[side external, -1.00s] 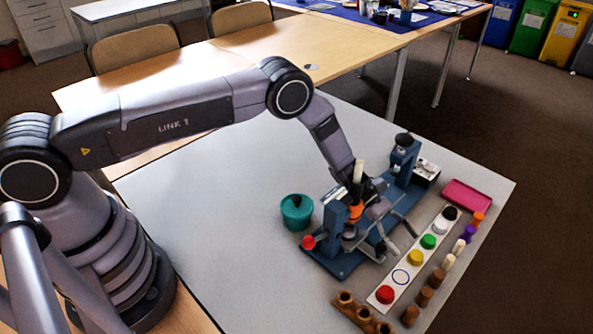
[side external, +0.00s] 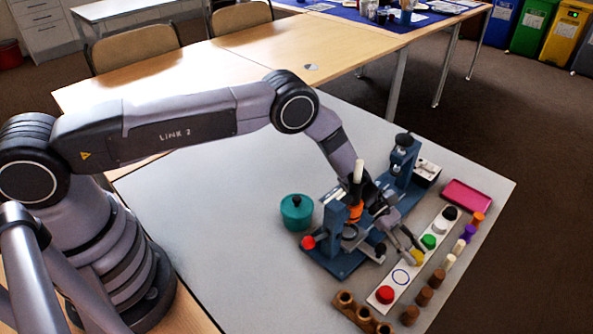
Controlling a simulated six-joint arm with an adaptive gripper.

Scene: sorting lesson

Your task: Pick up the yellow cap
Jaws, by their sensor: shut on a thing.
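The yellow cap (side external: 418,258) is at the white strip, between the empty blue ring and the green cap. My gripper (side external: 412,251) reaches down to it from the upper left and is shut on it. The fingers cover part of the cap. I cannot tell whether the cap still touches the strip.
The white strip (side external: 374,303) also bears a red cap (side external: 385,294), a green cap (side external: 429,241), and white and black ones. Pegs stand along its right side. A blue fixture (side external: 335,262) stands left of my gripper, with a teal pot (side external: 296,212) beyond. A pink tray (side external: 467,196) lies far right.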

